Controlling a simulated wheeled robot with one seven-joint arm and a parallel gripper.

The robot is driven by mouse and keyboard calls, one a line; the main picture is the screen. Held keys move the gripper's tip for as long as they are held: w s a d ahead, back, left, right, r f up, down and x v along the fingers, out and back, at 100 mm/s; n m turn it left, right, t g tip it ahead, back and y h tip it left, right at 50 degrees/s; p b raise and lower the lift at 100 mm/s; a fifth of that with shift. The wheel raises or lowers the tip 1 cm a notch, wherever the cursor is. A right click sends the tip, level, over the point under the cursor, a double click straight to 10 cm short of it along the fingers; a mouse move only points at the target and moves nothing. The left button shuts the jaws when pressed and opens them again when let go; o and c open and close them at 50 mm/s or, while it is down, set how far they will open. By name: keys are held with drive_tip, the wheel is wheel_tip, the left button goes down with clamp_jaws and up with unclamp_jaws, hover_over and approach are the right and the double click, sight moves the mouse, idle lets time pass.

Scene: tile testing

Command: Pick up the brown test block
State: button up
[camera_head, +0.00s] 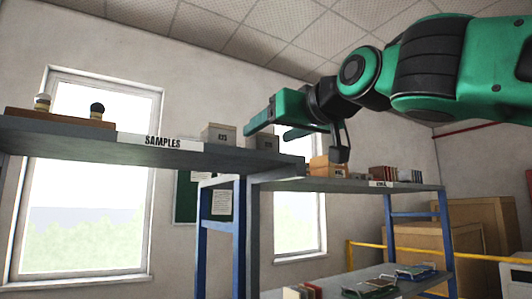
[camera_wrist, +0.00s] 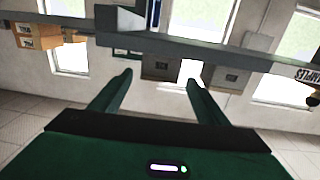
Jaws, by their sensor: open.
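In the wrist view, which looks upside down, orange-brown blocks (camera_wrist: 28,42) show at the upper left, outside the fingers. My gripper (camera_head: 267,133) is open and points left, level with the shelf tops.
The farther shelf (camera_head: 415,187) also holds reddish upright pieces (camera_head: 390,173). Blue posts (camera_head: 239,215) support the shelves.

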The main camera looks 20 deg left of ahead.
sight(263, 138)
drive_tip(key=shift+x, duration=2.65)
drive_tip(key=shift+w+d, duration=0.1)
drive_tip(key=c, duration=1.4)
